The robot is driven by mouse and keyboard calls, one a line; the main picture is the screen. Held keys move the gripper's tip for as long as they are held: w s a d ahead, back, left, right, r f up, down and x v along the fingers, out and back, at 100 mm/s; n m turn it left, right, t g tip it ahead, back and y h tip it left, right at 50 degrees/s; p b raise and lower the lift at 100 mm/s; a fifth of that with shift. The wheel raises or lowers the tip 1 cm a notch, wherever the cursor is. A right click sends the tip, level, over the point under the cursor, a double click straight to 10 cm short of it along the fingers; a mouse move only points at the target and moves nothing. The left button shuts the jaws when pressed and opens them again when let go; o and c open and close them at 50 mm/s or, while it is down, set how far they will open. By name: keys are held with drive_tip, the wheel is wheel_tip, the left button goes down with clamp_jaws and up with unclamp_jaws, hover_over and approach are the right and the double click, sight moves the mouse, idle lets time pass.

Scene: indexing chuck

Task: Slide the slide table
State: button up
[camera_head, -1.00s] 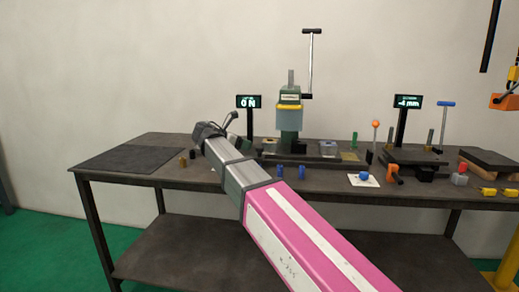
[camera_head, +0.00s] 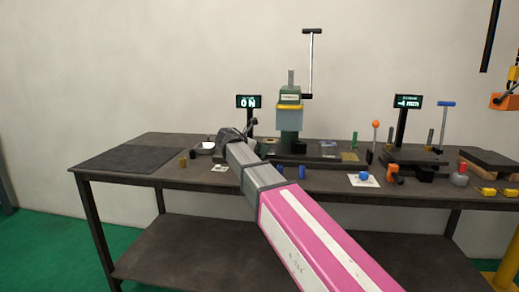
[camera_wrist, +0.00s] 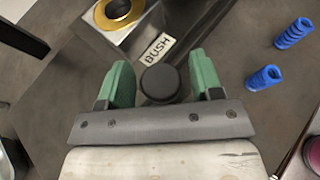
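My gripper (camera_wrist: 159,62) is open in the wrist view, its green fingers on either side of a round black knob (camera_wrist: 160,83). Gaps show between the knob and both fingers. The knob sits near the "BUSH" label (camera_wrist: 157,48) and a pale metal block (camera_wrist: 135,33) with a gold ring; I cannot tell how it joins the slide table. In the head view, my gripper (camera_head: 230,136) is beside the left of the green press (camera_head: 289,118). Its fingers are hidden there, and my arm covers part of the press base, where the slide table's outline is unclear.
Blue ribbed pieces (camera_wrist: 264,78) lie right of my gripper. A dark mat (camera_head: 125,159) covers the bench's left end. A brass piece (camera_head: 183,162) and a white round dish (camera_head: 206,146) are left of my arm. A fixture (camera_head: 412,157) with levers stands right.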

clamp_jaws()
drive_tip(key=d, duration=0.8)
drive_tip(key=shift+s+d, duration=0.35)
drive_tip(key=shift+s, duration=0.05)
drive_tip(key=shift+o, duration=0.9)
unclamp_jaws()
drive_tip(key=shift+d, duration=0.1)
drive_tip(key=v, duration=1)
drive_tip(key=shift+a+r, duration=0.25)
drive_tip(key=shift+a, duration=0.05)
drive_tip(key=shift+s, duration=0.15)
